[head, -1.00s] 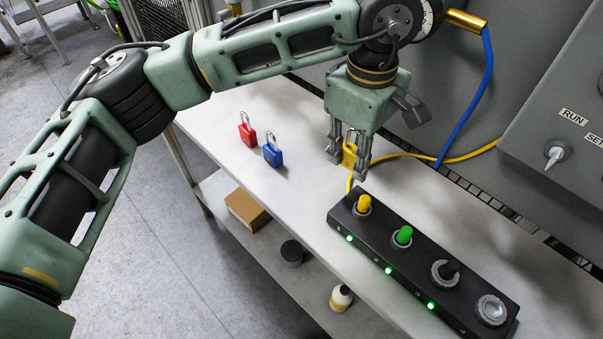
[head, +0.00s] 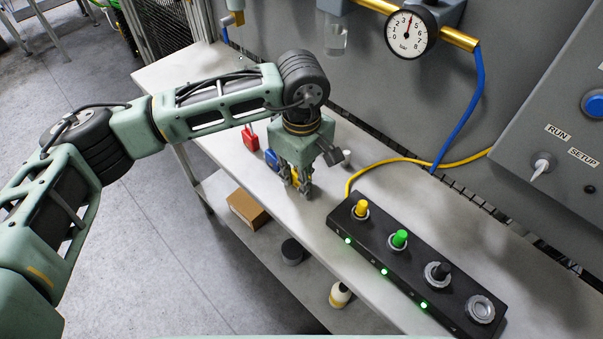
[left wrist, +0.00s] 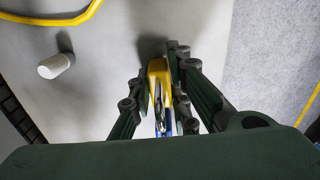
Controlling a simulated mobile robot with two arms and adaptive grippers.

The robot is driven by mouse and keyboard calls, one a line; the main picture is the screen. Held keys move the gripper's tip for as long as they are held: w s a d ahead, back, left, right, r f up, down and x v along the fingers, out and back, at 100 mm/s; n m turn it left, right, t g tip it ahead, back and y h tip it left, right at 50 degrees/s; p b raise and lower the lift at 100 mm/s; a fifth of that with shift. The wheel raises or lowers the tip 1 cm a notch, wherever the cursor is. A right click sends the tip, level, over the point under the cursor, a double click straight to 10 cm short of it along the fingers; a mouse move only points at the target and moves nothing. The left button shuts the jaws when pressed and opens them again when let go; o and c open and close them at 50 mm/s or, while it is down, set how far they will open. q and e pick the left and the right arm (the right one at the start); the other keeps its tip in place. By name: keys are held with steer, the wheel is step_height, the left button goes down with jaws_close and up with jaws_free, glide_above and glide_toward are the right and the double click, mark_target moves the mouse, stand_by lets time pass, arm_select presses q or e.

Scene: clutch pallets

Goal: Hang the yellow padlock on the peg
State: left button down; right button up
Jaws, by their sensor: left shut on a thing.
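My left gripper (head: 293,190) points down over the near edge part of the bench and is shut on the yellow padlock (left wrist: 157,72). Its fingers hide most of the padlock in the head view; in the left wrist view the yellow body and silver shackle (left wrist: 160,112) show between the fingers. I cannot tell whether the padlock touches the bench. A short white cylinder (head: 346,158), perhaps the peg, stands to the right of the gripper; it also shows in the left wrist view (left wrist: 56,66). My right gripper is not in view.
A blue padlock (head: 271,158) is close left of the gripper, partly hidden, with a red padlock (head: 250,139) beyond it. A black button box (head: 410,268) lies to the right, its yellow cable (head: 395,160) running to the wall. The bench's left end (head: 180,70) is clear.

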arm_select(q)
steer(key=shift+f+b, duration=0.2)
steer(key=shift+b, duration=0.15)
steer(key=c, duration=1.6)
jaws_free()
steer(key=shift+c, duration=0.2)
